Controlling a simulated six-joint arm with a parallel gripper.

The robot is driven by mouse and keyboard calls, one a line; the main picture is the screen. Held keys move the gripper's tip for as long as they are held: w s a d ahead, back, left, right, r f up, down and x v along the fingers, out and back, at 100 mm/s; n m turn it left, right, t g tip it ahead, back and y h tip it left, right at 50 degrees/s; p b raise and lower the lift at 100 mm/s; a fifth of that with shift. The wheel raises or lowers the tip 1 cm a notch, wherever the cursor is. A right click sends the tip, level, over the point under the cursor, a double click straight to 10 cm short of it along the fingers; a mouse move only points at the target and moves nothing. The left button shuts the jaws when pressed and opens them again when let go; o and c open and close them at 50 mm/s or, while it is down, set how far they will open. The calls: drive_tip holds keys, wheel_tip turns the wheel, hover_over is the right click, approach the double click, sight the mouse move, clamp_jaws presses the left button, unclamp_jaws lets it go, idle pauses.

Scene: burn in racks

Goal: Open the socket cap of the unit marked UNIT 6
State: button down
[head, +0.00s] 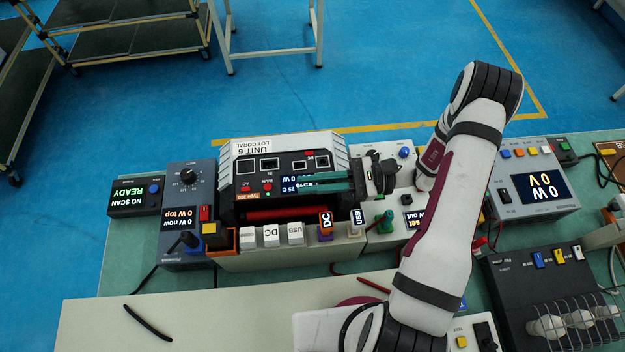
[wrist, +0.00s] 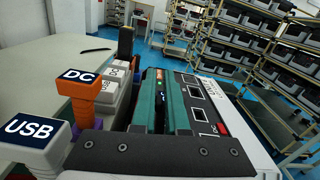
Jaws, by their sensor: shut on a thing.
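The unit marked UNIT 6 (head: 258,148) is a dark box with a white label, lying in a beige rack bay (head: 290,258) left of my arm. Its face has several dark sockets (head: 269,163), a small lit display and a red MAIN button (head: 268,188). My gripper (head: 287,183) reaches in from the right with its green fingers low across this face. The fingers (wrist: 162,76) are shut on a small part at the face, which they hide. I cannot make out the socket cap or whether it is open. The sockets (wrist: 195,93) show beside the fingers in the wrist view.
A power box with a knob (head: 188,176) stands left, and another display box (head: 536,190) right.

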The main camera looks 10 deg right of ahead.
drive_tip(key=c, duration=1.2)
unclamp_jaws()
drive_tip(key=shift+d, duration=0.1)
drive_tip(key=d, duration=1.5)
drive_tip(key=shift+s+d, duration=0.1)
drive_tip(key=shift+d, duration=0.2)
